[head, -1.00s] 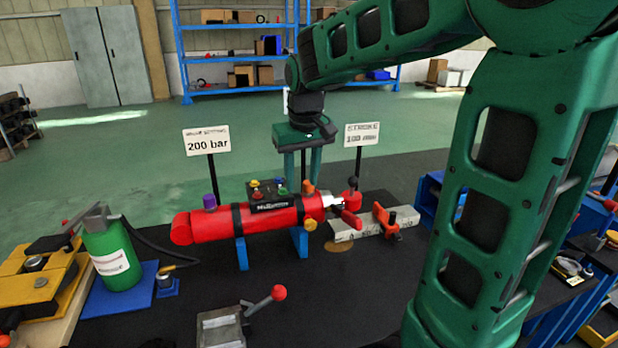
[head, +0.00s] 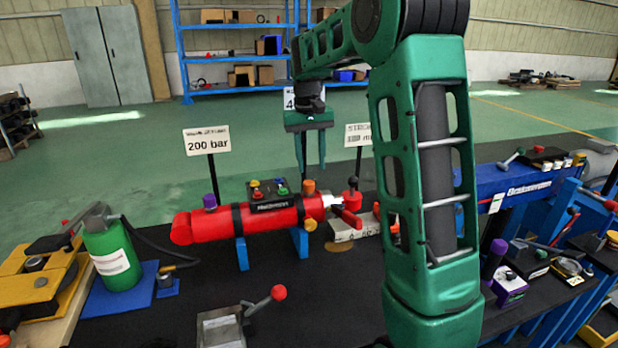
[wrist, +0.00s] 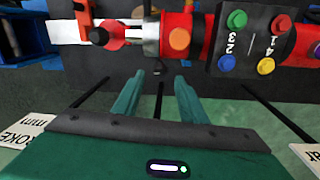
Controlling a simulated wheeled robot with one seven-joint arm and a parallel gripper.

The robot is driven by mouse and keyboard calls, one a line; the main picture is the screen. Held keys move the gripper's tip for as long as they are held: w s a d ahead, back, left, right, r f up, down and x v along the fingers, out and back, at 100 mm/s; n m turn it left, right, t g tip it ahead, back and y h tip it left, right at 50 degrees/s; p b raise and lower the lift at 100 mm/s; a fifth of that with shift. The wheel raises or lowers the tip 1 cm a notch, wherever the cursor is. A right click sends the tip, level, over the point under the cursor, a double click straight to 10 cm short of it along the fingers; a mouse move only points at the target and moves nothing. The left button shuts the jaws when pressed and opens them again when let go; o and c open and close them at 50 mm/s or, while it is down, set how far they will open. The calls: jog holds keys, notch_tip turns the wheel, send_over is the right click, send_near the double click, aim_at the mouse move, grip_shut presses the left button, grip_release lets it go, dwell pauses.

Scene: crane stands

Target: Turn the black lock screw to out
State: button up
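A red cylinder (head: 270,216) lies across blue stands. At its right end is a red fitting (head: 352,200) with a black knob (head: 352,182) on top, which also shows in the wrist view (wrist: 98,36). A smaller black piece (wrist: 158,67) sits at the cylinder's edge by the rod end in the wrist view. I cannot tell for sure which is the lock screw. My gripper (head: 312,162) points down behind the cylinder, apart from it. Its two fingers (wrist: 158,90) are spread, with nothing between them, below the small black piece in the wrist view.
An orange knob (wrist: 180,38) and a block of coloured buttons (wrist: 250,40) adjoin the cylinder. The "200 bar" sign (head: 207,140) and a second sign (head: 358,134) stand on posts either side of my gripper. A green bottle (head: 110,254) stands left. My forearm hides part of the right side.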

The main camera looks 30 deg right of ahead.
jog(key=shift+d+f, duration=0.1)
jog(key=shift+f, duration=2.35)
grip_shut()
